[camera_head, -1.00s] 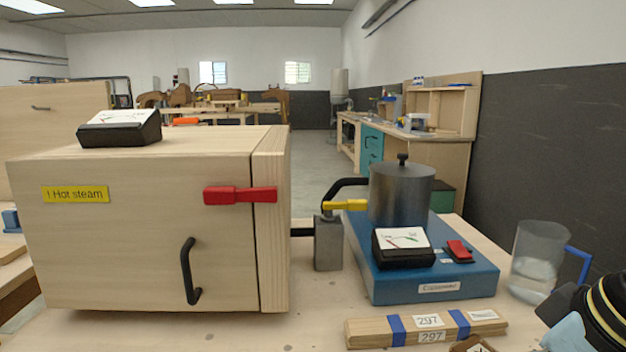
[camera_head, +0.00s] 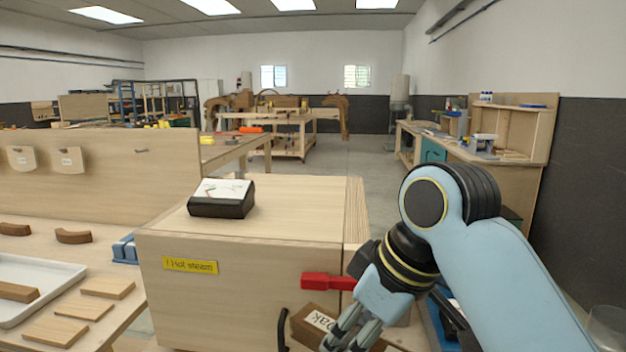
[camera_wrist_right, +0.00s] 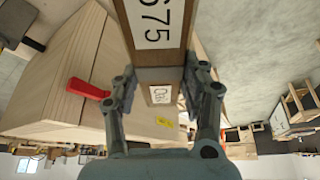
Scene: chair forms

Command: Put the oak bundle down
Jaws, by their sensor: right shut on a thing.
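The oak bundle (camera_head: 309,328) is a brown wooden block with a white label, partly readable as "Oak", low in the head view. My right gripper (camera_head: 352,333) is shut on it and holds it in front of the steam box (camera_head: 235,295). In the right wrist view the bundle (camera_wrist_right: 160,57) sits between the two fingers of the gripper (camera_wrist_right: 158,78). The bundle's lower part is cut off in the head view, and the fingers cover one end. My left gripper is not in view.
The steam box has a red lever (camera_head: 328,282), a black door handle (camera_head: 282,330) and a gauge (camera_head: 221,197) on top. At left, a table carries a white tray (camera_head: 40,265), flat wooden pieces (camera_head: 107,288) and curved brown pieces (camera_head: 73,236). A clear jug (camera_head: 606,325) is at lower right.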

